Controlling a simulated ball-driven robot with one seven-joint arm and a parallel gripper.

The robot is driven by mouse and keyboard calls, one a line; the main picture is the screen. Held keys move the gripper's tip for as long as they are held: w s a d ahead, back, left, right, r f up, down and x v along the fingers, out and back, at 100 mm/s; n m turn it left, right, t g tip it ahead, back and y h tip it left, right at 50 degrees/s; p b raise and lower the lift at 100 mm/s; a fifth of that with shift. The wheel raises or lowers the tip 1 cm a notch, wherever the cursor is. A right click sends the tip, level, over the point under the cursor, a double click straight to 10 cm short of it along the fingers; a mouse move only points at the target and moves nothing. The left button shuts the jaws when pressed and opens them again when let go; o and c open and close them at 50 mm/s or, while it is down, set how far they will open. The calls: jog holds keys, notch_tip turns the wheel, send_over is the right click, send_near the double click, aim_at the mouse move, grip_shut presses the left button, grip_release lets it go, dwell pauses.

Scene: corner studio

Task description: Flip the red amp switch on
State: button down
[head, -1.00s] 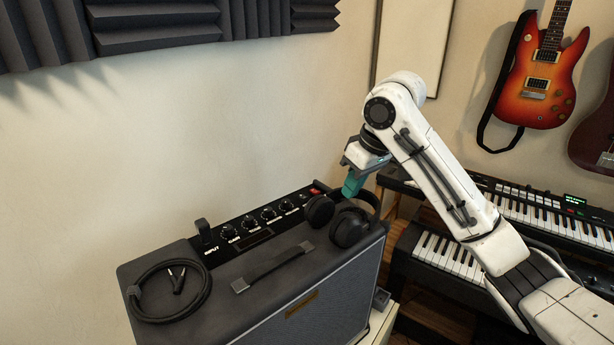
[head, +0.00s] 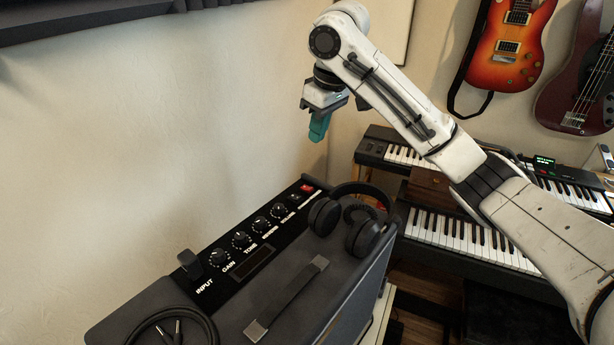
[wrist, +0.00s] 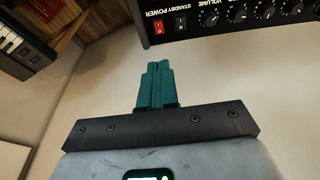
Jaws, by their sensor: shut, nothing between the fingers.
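The black amp (head: 262,280) stands against the wall, its control panel on top along the wall side. The red switch (head: 307,188) is at the panel's far end, by the headphones. In the wrist view the red switch (wrist: 159,27) sits at the panel's left end, beside a black standby switch (wrist: 180,21); its position is too small to tell. My gripper (head: 318,127) is above the amp's far end, teal fingers pointing down, apart from the panel. In the wrist view its fingers (wrist: 157,75) are together and empty, below the switch in the picture.
Black headphones (head: 362,236) rest on the amp's far end close to the red switch. A coiled cable (head: 168,330) lies at the near end. Keyboards (head: 450,228) stand to the right, with guitars (head: 505,55) on the wall. Air above the amp is clear.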

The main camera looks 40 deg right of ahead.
jog(key=shift+w, duration=0.1)
send_over(308, 188)
jog(key=f, duration=1)
jog(key=shift+s+p, duration=0.2)
jog(key=shift+p, duration=0.2)
jog(key=shift+s+f+p, duration=0.15)
jog(key=shift+f+p, duration=0.05)
jog(key=shift+f, duration=0.75)
jog(key=shift+s+f+p, duration=0.15)
jog(key=shift+f, duration=0.8)
